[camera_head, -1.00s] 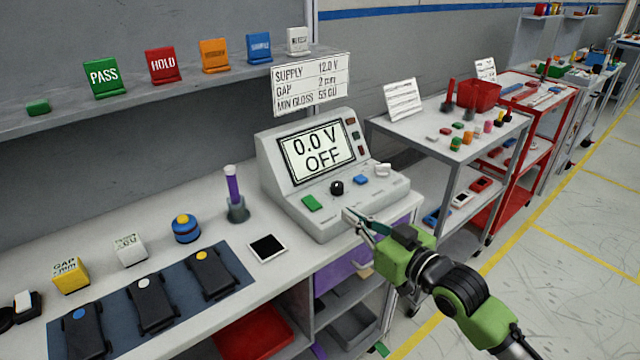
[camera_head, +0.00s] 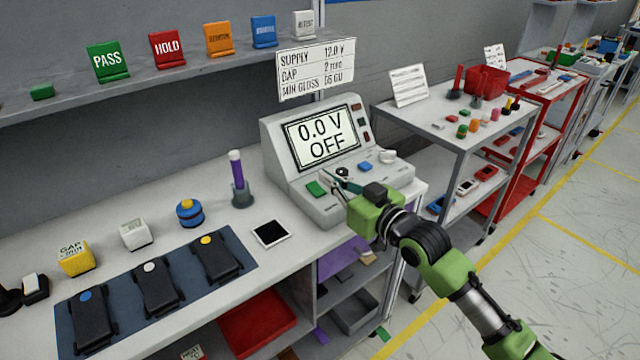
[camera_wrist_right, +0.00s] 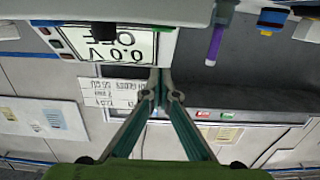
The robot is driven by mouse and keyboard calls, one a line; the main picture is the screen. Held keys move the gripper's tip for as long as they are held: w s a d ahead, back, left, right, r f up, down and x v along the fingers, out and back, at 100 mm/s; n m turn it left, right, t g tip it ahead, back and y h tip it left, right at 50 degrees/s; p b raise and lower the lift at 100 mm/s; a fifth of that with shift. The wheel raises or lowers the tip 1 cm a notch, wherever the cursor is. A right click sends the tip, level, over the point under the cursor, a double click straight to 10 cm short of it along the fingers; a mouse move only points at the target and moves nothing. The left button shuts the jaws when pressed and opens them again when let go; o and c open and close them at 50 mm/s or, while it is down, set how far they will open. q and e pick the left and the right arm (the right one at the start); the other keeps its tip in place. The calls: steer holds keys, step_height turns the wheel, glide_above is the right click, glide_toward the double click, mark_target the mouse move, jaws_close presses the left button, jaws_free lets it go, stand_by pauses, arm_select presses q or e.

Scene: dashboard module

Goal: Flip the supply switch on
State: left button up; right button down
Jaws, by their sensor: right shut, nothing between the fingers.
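The grey supply unit (camera_head: 275,152) stands at the right end of the bench. Its screen (camera_head: 322,137) reads 0.0 V OFF; the screen also shows upside down in the right wrist view (camera_wrist_right: 120,48). On its sloped panel are a green control (camera_head: 317,188), a black knob, a blue control (camera_head: 365,166) and a white one (camera_head: 388,156). I cannot tell from labels which is the switch. My right gripper (camera_head: 340,175) is shut and empty, its tips over the panel close to the black knob, partly covering it. Contact cannot be told. The shut fingers also show in the wrist view (camera_wrist_right: 160,80).
A sign (camera_head: 316,69) above the unit reads SUPPLY 12.0 V. A purple marker in a holder (camera_head: 242,194) and a white-framed dark tablet (camera_head: 270,234) are left of the unit. A grey cart (camera_head: 450,133) stands to the right.

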mark_target(319, 192)
steer(key=x, duration=0.3)
steer(key=shift+f, duration=1)
arm_select(q)
steer(key=shift+s+d+r, duration=0.1)
steer(key=shift+s+r, duration=0.05)
steer(key=shift+s, duration=0.55)
arm_select(e)
steer(key=shift+w+a+f, duration=0.1)
steer(key=shift+w+f, duration=0.1)
steer(key=shift+f, duration=0.75)
